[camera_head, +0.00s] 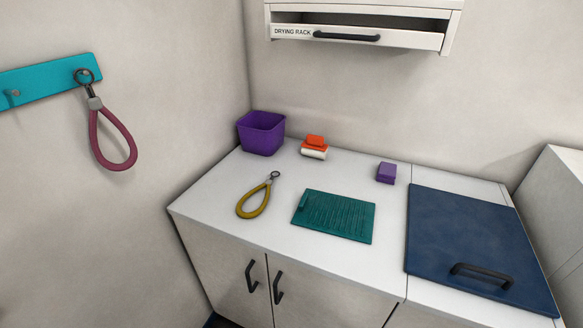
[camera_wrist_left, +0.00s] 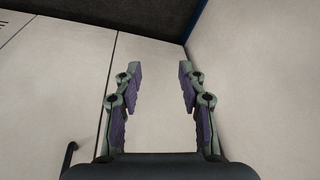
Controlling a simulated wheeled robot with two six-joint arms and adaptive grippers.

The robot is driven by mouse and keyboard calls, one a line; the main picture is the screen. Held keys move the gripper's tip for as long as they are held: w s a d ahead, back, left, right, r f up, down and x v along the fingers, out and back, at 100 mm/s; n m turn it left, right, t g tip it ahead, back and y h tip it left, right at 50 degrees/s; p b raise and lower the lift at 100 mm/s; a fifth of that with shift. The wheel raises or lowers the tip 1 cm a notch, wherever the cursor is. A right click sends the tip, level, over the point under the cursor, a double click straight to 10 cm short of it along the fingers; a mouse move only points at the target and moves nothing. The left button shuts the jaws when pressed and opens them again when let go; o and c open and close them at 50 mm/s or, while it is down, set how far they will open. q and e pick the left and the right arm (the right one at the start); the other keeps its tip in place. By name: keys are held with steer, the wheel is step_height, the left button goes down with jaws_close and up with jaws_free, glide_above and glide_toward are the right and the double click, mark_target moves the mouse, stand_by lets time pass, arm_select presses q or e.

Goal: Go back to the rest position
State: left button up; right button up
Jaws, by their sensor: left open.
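My left gripper (camera_wrist_left: 160,75) shows in the left wrist view. Its two fingers with purple pads are apart, and nothing is between them. Pale panels and a dark handle (camera_wrist_left: 69,158) are in front of it, with no loose object near the fingers. Neither of my arms shows in the head view, and my right gripper is in no view.
A white counter (camera_head: 225,185) holds a yellow loop (camera_head: 254,203), a purple bin (camera_head: 261,133), an orange-and-white brush (camera_head: 314,147), a purple block (camera_head: 386,173), a teal mat (camera_head: 334,215) and a blue lid (camera_head: 460,240). A maroon loop (camera_head: 111,140) hangs on a teal rail (camera_head: 45,76). The drying rack drawer (camera_head: 400,39) is slightly open.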

arm_select(q)
steer(key=s+a+f, duration=0.1)
steer(key=s+f, duration=0.3)
steer(key=f, duration=0.8)
steer(key=s+a+f+g, duration=0.1)
steer(key=s+f, duration=1.3)
steer(key=s, duration=0.4)
steer(key=shift+g, duration=0.3)
